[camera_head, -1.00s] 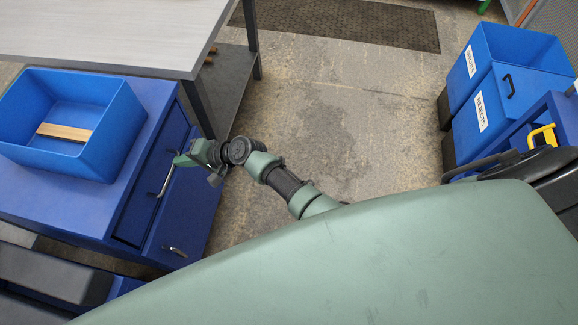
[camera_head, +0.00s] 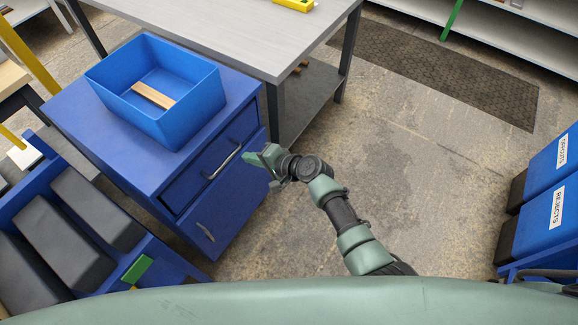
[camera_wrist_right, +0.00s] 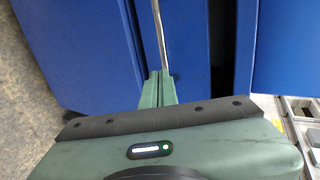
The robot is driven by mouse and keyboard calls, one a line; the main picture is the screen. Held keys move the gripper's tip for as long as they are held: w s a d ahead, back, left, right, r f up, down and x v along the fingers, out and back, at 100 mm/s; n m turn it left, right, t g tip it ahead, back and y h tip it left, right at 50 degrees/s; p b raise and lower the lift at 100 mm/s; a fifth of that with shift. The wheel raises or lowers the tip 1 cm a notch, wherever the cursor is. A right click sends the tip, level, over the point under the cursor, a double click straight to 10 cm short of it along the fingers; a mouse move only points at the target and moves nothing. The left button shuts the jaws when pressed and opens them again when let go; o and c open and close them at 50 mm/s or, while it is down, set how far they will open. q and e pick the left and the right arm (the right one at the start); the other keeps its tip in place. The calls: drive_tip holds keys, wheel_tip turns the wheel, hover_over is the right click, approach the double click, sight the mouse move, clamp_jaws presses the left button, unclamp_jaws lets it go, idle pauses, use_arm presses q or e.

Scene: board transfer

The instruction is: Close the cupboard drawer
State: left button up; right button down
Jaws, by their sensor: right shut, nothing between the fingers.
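The blue cupboard (camera_head: 70,115) stands at the left in the head view. Its drawer front (camera_head: 192,184) has a silver bar handle (camera_head: 222,160) and sits above a door with a smaller handle. My right gripper (camera_head: 256,157) is shut and empty, just right of the drawer handle. In the right wrist view, the shut fingertips (camera_wrist_right: 158,78) point at the blue front, at the near end of the handle (camera_wrist_right: 160,35). Contact cannot be told. A dark gap (camera_wrist_right: 245,45) shows along one edge of the drawer front (camera_wrist_right: 200,45). How far the drawer stands out is unclear. My left gripper is out of view.
A blue bin (camera_head: 205,108) holding a wooden strip (camera_head: 153,95) stands on the cupboard. A grey table (camera_head: 240,30) is behind it. Blue bins, one labelled REJECTS (camera_head: 545,220), stand at the right. The floor between (camera_head: 430,180) is clear.

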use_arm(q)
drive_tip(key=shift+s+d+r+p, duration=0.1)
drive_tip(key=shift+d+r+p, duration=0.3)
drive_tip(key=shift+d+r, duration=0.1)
use_arm(e)
drive_tip(key=v, duration=1)
